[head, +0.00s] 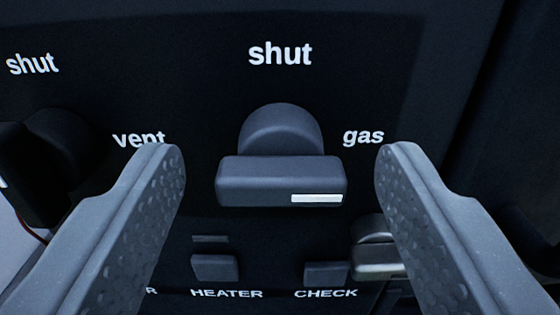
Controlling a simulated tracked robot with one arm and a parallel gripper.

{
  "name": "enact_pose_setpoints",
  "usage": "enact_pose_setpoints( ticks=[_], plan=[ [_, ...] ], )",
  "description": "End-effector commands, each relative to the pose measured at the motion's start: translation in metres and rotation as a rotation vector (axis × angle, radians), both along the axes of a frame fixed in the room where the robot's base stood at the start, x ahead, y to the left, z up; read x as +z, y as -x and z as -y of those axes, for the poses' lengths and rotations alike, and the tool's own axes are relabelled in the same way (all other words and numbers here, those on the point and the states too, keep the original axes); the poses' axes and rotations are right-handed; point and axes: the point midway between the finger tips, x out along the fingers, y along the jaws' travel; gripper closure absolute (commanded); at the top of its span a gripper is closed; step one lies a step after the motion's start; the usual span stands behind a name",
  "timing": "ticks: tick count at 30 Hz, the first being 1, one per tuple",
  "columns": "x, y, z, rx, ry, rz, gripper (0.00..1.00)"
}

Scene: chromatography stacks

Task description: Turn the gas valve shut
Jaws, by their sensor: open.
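The gas valve (262,182) is a dark grey knob with a bar handle on a black panel. Its bar lies level, and the white mark on it is at the right end, on the side of the word "gas". The word "shut" is above the knob and "vent" is to its left. My gripper (279,160) is open, with one finger on each side of the bar in the picture and a gap at both ends. Neither finger appears to touch it. How far the fingertips are from the panel is hard to tell.
A second dark knob (55,155) with its own "shut" label is at the left, partly cut off. Below the valve are small switches marked HEATER (215,267) and CHECK (326,273). A lighter knob (376,258) shows partly behind my right finger.

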Motion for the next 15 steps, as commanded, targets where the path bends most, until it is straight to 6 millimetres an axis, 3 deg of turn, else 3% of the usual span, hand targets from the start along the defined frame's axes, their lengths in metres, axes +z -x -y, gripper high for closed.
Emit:
enact_pose_setpoints(
  ticks=[7, 12, 15],
  plan=[
    [0.0002, -0.0001, 0.0004, -0.001, 0.0, 0.0, 0.42],
    [0.0002, 0.0, 0.0006, -0.001, 0.0, 0.0, 0.87],
    [0.0002, 0.0, 0.0006, -0.001, 0.0, 0.0, 0.86]
  ],
)
